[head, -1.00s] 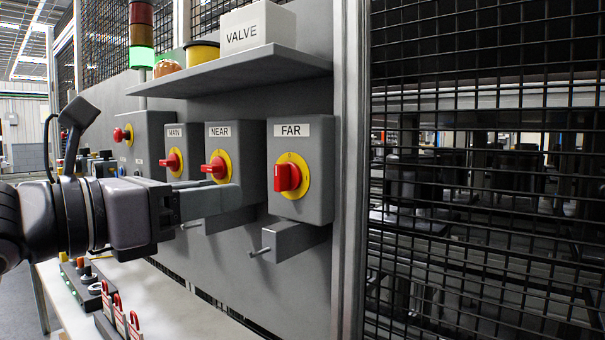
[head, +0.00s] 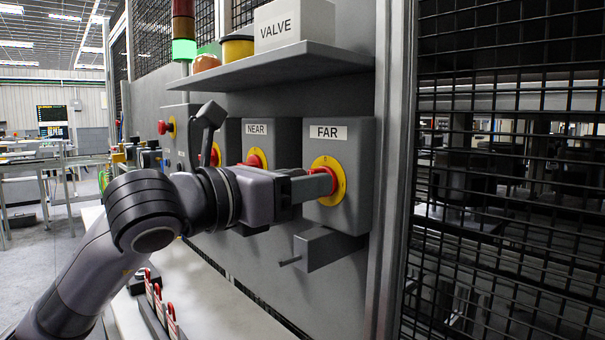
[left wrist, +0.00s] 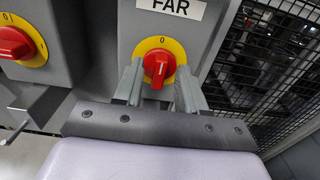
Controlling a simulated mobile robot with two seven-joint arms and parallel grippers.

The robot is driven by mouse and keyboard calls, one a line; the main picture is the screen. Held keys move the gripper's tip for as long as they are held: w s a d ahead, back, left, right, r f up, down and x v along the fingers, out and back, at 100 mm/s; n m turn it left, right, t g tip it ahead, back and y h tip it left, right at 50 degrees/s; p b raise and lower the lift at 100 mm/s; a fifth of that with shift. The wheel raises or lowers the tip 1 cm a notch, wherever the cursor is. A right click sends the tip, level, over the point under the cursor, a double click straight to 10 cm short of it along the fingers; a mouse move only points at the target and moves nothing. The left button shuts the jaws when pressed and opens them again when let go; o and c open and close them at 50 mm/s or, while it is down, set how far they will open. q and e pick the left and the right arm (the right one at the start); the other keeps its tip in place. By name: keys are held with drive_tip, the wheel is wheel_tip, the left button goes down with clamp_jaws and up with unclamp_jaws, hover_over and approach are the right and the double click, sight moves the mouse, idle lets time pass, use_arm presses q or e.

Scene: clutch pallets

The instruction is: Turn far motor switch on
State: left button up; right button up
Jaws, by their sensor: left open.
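The FAR switch box (head: 352,210) is grey and mounted on the panel at the right, with a yellow dial (head: 340,184) and a red handle. In the left wrist view the red handle (left wrist: 158,66) stands roughly upright, pointing towards the 0 mark on the yellow plate. My left gripper (head: 328,184) is at the FAR switch, and its fingers hide part of the handle in the head view. In the left wrist view the left gripper (left wrist: 160,88) is open, with one finger on each side of the red handle and gaps visible. My right gripper is not in view.
The NEAR switch box (head: 283,140) stands left of FAR, with its red handle close to my gripper. A shelf (head: 285,66) with a VALVE box (head: 292,26) overhangs the switches. A grey bracket (head: 325,246) sits below FAR. A mesh fence (head: 510,200) stands at the right.

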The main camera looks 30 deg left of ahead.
use_arm(q)
drive_tip(key=shift+w, duration=0.15)
clamp_jaws()
